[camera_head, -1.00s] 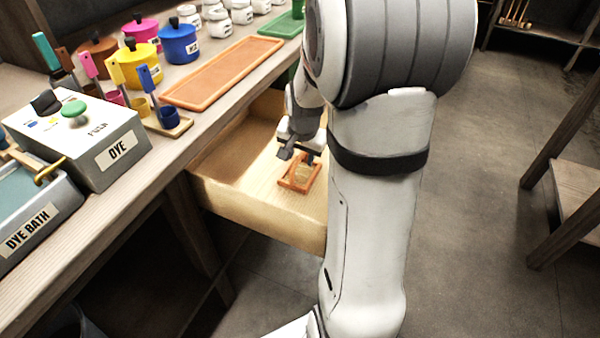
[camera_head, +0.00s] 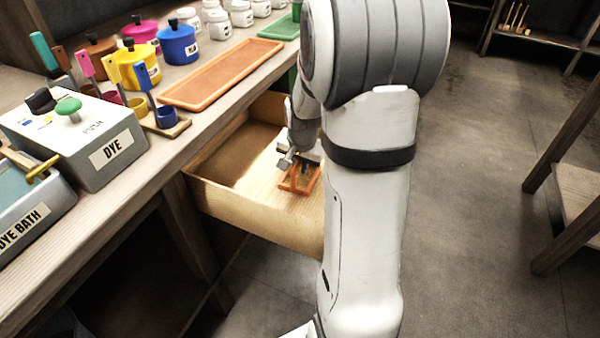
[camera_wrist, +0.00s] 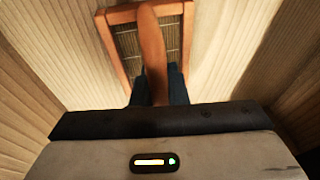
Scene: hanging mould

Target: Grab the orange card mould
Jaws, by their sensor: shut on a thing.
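The orange card mould (camera_head: 300,188) is a small orange frame with a raised handle, inside the open wooden drawer (camera_head: 270,222). In the wrist view the mould (camera_wrist: 118,45) shows its orange frame, a slatted dark mesh and the handle rising toward me. My gripper (camera_head: 297,163) is down in the drawer, right over the mould. In the wrist view my gripper's dark fingers (camera_wrist: 160,88) are shut on the handle, one on each side. I cannot tell whether the mould still touches the drawer floor.
The drawer walls stand close around my gripper. The workbench above holds an orange tray (camera_head: 220,76), a grey dye box (camera_head: 75,135), a dye bath (camera_head: 35,210) and several coloured pots. A shelf stands at the right, with clear floor between.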

